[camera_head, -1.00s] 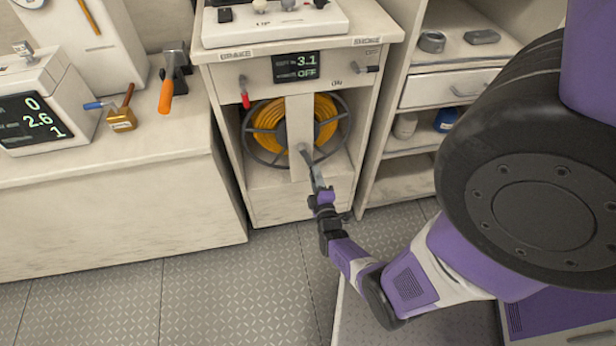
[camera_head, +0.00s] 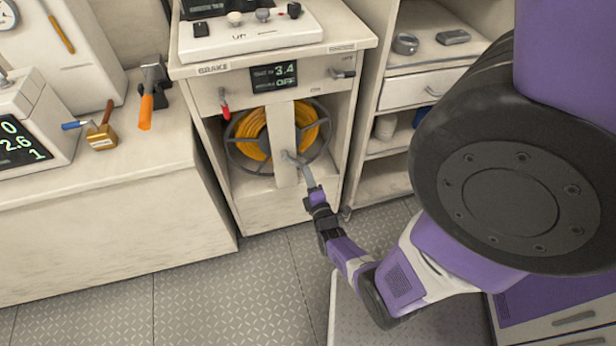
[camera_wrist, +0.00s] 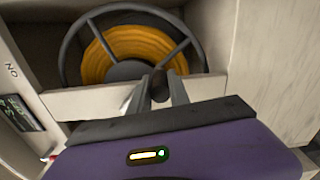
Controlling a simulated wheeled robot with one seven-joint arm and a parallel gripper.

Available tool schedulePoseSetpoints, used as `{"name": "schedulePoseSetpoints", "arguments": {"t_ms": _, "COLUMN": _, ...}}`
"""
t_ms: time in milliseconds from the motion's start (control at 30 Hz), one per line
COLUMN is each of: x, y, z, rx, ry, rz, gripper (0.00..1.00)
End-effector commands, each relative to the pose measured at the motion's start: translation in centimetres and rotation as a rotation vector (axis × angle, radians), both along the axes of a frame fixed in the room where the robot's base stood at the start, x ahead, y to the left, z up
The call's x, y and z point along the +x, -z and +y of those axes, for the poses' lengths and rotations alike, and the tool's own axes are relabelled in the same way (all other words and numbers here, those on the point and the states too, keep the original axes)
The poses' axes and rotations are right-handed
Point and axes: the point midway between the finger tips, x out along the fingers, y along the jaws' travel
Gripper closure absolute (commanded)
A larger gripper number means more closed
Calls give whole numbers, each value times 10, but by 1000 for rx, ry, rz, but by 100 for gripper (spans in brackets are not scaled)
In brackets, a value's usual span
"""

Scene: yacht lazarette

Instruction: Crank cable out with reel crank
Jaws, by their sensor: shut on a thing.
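The cable reel (camera_head: 241,147) sits in the open front of a white cabinet, a dark spoked wheel wound with yellow-orange cable (camera_head: 252,128). It also shows in the wrist view (camera_wrist: 195,50). A white upright post stands in front of it, and the grey reel crank (camera_head: 292,159) comes out from this post. My gripper (camera_head: 311,190) is shut on the crank's handle (camera_wrist: 159,88), low and right of the post. The display (camera_head: 274,77) above the reel reads 3.4 on its top line and OFF below.
A red-handled brake lever (camera_head: 224,104) hangs at the cabinet's upper left, and another lever (camera_head: 343,73) is at the upper right. Shelves (camera_head: 400,160) stand right. The floor in front is clear.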

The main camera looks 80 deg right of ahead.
Motion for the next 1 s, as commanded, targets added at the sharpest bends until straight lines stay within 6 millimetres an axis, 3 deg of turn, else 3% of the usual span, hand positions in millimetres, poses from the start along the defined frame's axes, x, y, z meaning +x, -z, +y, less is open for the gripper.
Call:
{"name": "schedulePoseSetpoints", "arguments": {"t_ms": 133, "x": -3, "y": 1, "z": 0, "rx": 1, "ry": 5, "rz": -2, "gripper": 100}}
{"name": "schedulePoseSetpoints", "arguments": {"t_ms": 167, "x": -3, "y": 1, "z": 0, "rx": 1, "ry": 5, "rz": -2, "gripper": 72}}
{"name": "schedulePoseSetpoints", "arguments": {"t_ms": 233, "x": -2, "y": 0, "z": 0, "rx": 2, "ry": 4, "rz": -3, "gripper": 58}}
{"name": "schedulePoseSetpoints", "arguments": {"t_ms": 267, "x": -2, "y": 0, "z": 0, "rx": 2, "ry": 4, "rz": -3, "gripper": 56}}
{"name": "schedulePoseSetpoints", "arguments": {"t_ms": 667, "x": -4, "y": -1, "z": 7, "rx": 1, "ry": 1, "rz": -2, "gripper": 56}}
{"name": "schedulePoseSetpoints", "arguments": {"t_ms": 1000, "x": -24, "y": -1, "z": 55, "rx": 2, "ry": 1, "rz": 0, "gripper": 56}}
